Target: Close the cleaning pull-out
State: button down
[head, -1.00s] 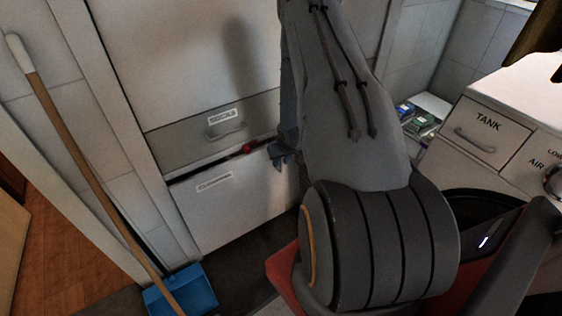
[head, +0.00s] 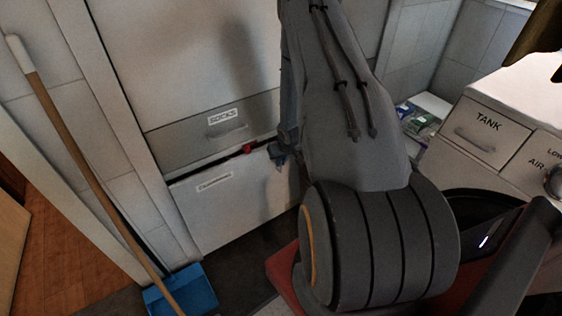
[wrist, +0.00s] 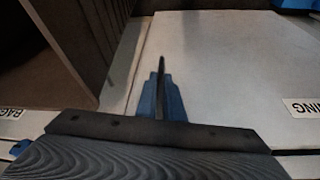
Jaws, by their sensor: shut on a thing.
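The cleaning pull-out (head: 228,208) is the low white front below the grey SOCKS drawer. It stands a little open, with a narrow dark gap along its top edge. Its label is partly readable in the wrist view, where the pale front (wrist: 235,65) fills the right side. My gripper (head: 279,154) is at the right end of its top edge, partly hidden by my arm. In the wrist view my gripper (wrist: 160,85) has its blue fingers together against the pale front, shut on what seems to be the pull-out; the exact contact is unclear.
The SOCKS drawer (head: 215,130) is just above. A small red thing (head: 248,148) shows in the gap. A broom handle (head: 90,170) and blue dustpan (head: 182,290) stand at the left. A TANK cabinet (head: 487,125) stands at the right.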

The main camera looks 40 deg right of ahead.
jog(key=shift+w, duration=0.1)
dwell(0.7)
jog(key=w, duration=0.4)
jog(key=shift+w+p, duration=0.1)
jog(key=shift+p, duration=0.3)
jog(key=shift+w+r, duration=0.1)
jog(key=c, duration=1.9)
grip_release()
jog(key=shift+d, duration=0.1)
jog(key=v, duration=0.7)
jog(key=shift+s+r, duration=0.25)
